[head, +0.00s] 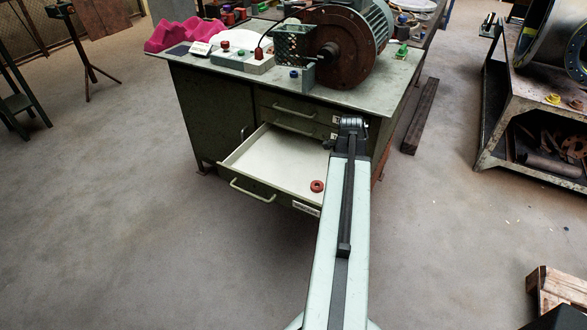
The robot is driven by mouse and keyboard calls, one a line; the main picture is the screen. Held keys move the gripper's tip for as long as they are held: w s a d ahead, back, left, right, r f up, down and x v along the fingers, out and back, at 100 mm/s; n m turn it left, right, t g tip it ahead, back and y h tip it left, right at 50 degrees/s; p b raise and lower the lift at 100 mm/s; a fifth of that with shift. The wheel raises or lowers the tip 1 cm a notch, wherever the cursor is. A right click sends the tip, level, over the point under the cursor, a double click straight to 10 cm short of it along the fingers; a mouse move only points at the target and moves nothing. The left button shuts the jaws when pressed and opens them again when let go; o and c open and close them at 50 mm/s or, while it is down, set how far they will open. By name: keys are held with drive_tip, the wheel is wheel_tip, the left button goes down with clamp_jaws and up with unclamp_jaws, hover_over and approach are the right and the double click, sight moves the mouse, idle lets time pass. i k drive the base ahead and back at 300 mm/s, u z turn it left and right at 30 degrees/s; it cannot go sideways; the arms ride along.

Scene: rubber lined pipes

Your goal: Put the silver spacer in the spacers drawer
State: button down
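The open drawer (283,152) is pulled out from the front of a green metal workbench, with a pale, mostly bare floor. A white label (306,208) is on its front; its text is too small to read surely. A red-brown ring (317,186) lies inside near the front right corner. I cannot pick out a silver spacer. My arm reaches from the bottom of the view to the drawer's right side and covers part of it. My gripper's fingers do not show; they may be hidden beyond the arm's far end.
The workbench top (222,68) holds a motor with a rusty flange (341,45), a control box (240,60) and a pink piece (183,35). Shut drawers (292,108) are above the open one. A beam (420,117) and a steel stand (500,105) are right. Floor at front left is clear.

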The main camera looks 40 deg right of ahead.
sight(291, 170)
drive_tip(key=u, duration=0.05)
drive_tip(key=i, duration=1)
drive_tip(key=z, duration=0.1)
